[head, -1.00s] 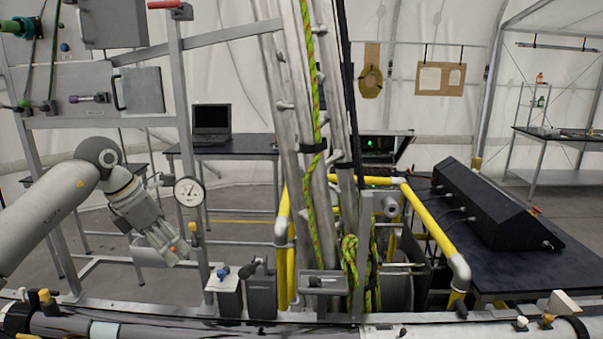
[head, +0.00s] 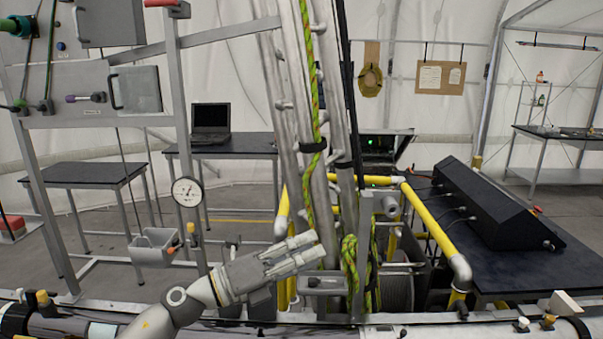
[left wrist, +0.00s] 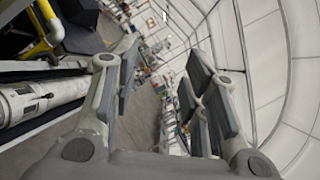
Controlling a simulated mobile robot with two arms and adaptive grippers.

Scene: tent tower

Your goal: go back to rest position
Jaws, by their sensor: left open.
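My left gripper (head: 306,253) is low in the middle of the head view, its arm coming up from the bottom left. Its fingers point right, in front of the base of the metal mast (head: 318,150). In the left wrist view the gripper (left wrist: 165,90) has its fingers spread apart, with nothing between them. My right gripper shows in neither view.
A yellow pipe rail (head: 432,225) stands right of the mast. A black sloped console (head: 495,205) sits on a dark table at the right. A frame with a dial gauge (head: 187,192) and a grey bin (head: 154,246) stands at the left. A horizontal pipe crosses the bottom.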

